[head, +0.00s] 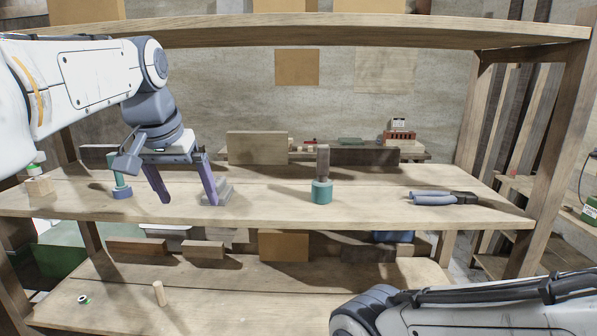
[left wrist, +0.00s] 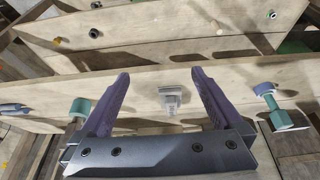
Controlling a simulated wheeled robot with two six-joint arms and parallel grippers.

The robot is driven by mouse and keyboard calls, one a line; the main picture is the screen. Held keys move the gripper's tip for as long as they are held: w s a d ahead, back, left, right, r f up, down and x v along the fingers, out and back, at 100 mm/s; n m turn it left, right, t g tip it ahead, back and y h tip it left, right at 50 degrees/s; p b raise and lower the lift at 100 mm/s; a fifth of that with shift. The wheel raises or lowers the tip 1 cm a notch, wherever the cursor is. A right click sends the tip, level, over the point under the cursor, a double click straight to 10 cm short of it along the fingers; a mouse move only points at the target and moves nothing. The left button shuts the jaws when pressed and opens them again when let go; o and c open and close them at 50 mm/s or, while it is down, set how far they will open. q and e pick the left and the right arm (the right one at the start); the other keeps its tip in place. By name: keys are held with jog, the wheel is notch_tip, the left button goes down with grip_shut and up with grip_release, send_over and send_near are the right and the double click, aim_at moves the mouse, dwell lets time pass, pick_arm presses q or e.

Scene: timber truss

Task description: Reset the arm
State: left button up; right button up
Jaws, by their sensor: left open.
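My left gripper (head: 189,200) is open and empty, its two purple fingers spread above the middle shelf (head: 265,202) at the left. A grey stepped block (head: 218,193) stands on this shelf close to the right finger in the head view. In the left wrist view the grey block (left wrist: 172,100) shows between the open fingers (left wrist: 161,74), apart from them. My right arm (head: 470,310) enters at the lower right of the head view; its gripper is out of the picture.
The upper shelf board (head: 330,32) runs above. A wooden peg (head: 159,293) stands on the lower shelf.

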pick_arm(q)
jog(key=s+d+f+m+g+h+b, duration=0.1)
jog(key=s+d+f+m+b, duration=0.1)
jog(key=s+d+f, duration=0.35)
jog(key=s+d+f+m+g+b, duration=0.1)
jog(key=s+d+f+b, duration=0.15)
jog(key=d+f, duration=0.55)
jog(key=s+d+f+m+g+b, duration=0.1)
jog(key=s+f+m+g+b, duration=0.1)
jog(key=s+f, duration=1.5)
jog(key=shift+s+d+f+m+b, duration=0.3)
jog(key=shift+f+m+b, duration=0.4)
jog(key=shift+f+m, duration=0.2)
pick_arm(e)
notch_tip(320, 180, down, 8)
jog(key=shift+w+f, duration=0.15)
jog(key=shift+w, duration=0.05)
